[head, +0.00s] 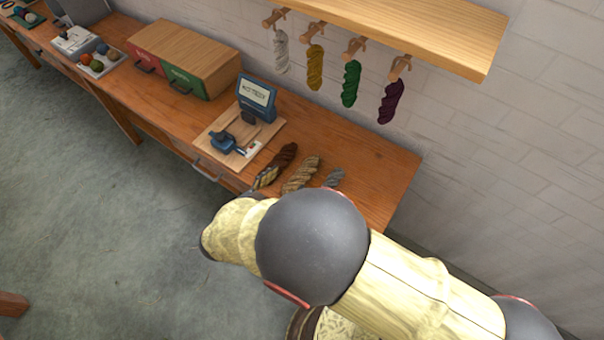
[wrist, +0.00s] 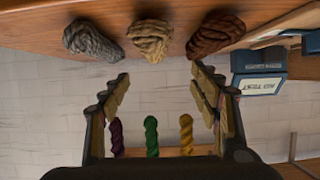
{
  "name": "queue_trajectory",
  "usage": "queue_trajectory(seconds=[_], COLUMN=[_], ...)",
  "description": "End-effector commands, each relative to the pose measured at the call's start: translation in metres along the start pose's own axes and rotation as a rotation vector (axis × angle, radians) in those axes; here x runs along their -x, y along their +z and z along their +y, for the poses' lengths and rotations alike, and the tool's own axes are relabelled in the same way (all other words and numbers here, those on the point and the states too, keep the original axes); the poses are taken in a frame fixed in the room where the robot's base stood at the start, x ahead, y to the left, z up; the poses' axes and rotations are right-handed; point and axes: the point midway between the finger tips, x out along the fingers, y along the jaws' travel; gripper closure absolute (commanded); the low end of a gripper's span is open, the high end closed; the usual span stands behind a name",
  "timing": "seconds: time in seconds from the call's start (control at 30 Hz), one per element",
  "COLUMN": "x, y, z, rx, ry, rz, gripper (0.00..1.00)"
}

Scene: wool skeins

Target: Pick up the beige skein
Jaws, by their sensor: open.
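The beige skein (head: 301,175) lies on the wooden workbench (head: 375,168), between a dark brown skein (head: 286,155) and a grey skein (head: 335,177). In the wrist view the beige skein (wrist: 150,40) is at the top centre, with the grey skein (wrist: 92,42) to its left and the brown skein (wrist: 214,36) to its right. My gripper (wrist: 160,74) is open and empty. Its fingers point toward the beige skein and stand apart from it. In the head view my arm hides most of the gripper and the near ends of the skeins.
A board with a blue device (head: 222,143) and a blue display (head: 257,97) stand left of the skeins. Several skeins, including a green one (head: 351,83), hang from pegs under a wooden shelf (head: 400,28) on the wall. A drawer box (head: 195,55) stands farther left.

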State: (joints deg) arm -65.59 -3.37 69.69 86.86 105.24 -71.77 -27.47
Motion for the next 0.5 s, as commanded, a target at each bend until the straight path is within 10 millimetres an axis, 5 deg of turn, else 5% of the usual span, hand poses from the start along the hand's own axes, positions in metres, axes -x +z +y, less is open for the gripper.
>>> queue_trajectory(seconds=[0.5], x=[-0.053], y=[0.014], z=[0.010], rx=[0.005], ry=[0.019], rz=[0.010], gripper=[0.38])
